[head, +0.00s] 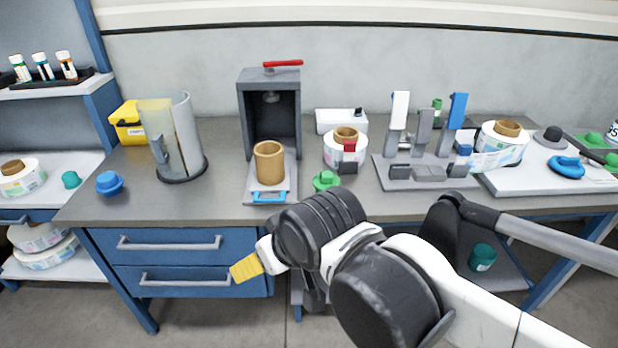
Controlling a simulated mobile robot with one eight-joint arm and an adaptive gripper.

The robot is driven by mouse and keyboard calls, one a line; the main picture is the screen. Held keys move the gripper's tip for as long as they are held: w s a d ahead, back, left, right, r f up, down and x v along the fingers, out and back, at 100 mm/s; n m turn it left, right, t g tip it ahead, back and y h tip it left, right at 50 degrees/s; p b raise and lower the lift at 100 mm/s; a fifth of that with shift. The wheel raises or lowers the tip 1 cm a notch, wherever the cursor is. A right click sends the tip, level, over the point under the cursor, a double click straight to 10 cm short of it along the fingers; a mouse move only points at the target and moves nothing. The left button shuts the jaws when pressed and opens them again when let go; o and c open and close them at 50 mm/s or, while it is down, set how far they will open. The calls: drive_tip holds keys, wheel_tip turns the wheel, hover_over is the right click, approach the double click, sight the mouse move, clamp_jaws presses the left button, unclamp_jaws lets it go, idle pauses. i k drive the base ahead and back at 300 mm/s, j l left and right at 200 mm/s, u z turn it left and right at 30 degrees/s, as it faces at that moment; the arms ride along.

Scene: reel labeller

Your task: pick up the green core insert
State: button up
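A bright green core insert (326,181), a small knobbed piece, sits on the grey workbench (221,187) near its front edge. It is right of the press base and in front of a label reel (333,158). My arm reaches in from the lower right. My gripper (313,298) seems to be the dark part below the wrist, in front of the bench and below the insert in the picture. It is mostly hidden by my arm, so its fingers cannot be made out. The insert stands clear of the arm in the picture.
A press (270,100) holds a brown core (269,163). A blue insert (109,183) and clear cylinder (181,140) stand left. A grey fixture (425,172) stands right, beside a white board (535,178) with a blue ring. More green pieces (593,140) lie far right.

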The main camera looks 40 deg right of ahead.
sight(326, 179)
drive_tip(key=j+z, duration=0.3)
drive_tip(key=j, duration=0.15)
drive_tip(key=j+z, duration=0.3)
drive_tip(key=j, duration=0.2)
drive_tip(key=k+j+z, duration=0.1)
drive_tip(key=j+z, duration=0.2)
drive_tip(key=j, duration=0.15)
drive_tip(key=k+j+z, duration=0.1)
drive_tip(key=j+z, duration=0.2)
drive_tip(key=j, duration=0.15)
